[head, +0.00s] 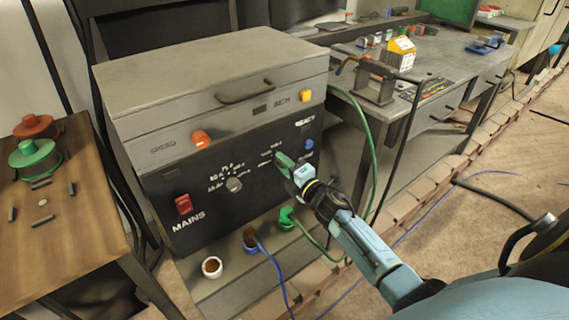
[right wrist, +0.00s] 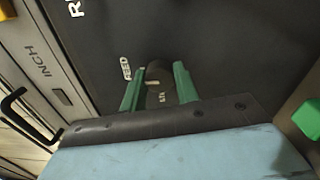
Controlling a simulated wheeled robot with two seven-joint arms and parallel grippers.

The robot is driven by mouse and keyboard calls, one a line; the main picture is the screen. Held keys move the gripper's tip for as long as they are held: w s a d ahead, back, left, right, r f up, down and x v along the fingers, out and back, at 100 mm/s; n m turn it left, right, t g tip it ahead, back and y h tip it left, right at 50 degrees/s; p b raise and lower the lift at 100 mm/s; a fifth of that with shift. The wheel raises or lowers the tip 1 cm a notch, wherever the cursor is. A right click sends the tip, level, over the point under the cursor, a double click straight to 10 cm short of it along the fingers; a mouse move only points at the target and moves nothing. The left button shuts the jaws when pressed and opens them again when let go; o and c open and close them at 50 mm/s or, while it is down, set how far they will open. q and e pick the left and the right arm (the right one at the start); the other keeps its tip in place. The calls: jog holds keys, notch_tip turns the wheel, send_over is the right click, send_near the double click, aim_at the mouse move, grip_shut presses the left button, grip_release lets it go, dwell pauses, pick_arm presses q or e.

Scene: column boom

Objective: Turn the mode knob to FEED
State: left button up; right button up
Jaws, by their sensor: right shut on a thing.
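The mode knob is a dark round knob (right wrist: 160,74) on the black front panel, seen between the two green fingers in the right wrist view. A white label reading FEED (right wrist: 126,68) is just left of the fingers there. In the head view my right gripper (head: 284,163) reaches the panel's right part and hides the knob; small white labels (head: 268,154) show beside it. My right gripper (right wrist: 158,92) is shut on the knob, one finger on each side. A small light mark shows on the knob, but its setting is hard to tell. My left gripper is out of view.
The panel also carries a grey dial (head: 234,185), a red MAINS switch (head: 184,204), an orange SPEED knob (head: 200,138) and a blue button (head: 309,144). A wooden table (head: 75,215) stands left, a workbench (head: 440,65) right.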

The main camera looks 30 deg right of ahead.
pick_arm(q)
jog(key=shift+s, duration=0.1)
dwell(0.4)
pick_arm(e)
jog(key=o, duration=1)
jog(key=shift+c, duration=0.2)
jog(key=shift+s, duration=0.1)
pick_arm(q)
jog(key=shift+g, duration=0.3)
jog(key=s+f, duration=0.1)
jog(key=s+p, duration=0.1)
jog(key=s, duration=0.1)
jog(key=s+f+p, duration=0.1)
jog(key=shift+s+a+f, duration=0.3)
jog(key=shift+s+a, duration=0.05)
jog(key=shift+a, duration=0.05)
pick_arm(e)
jog(key=s+d, duration=0.1)
jog(key=s, duration=1.2)
jog(key=shift+f, duration=0.2)
jog(key=shift+s, duration=0.1)
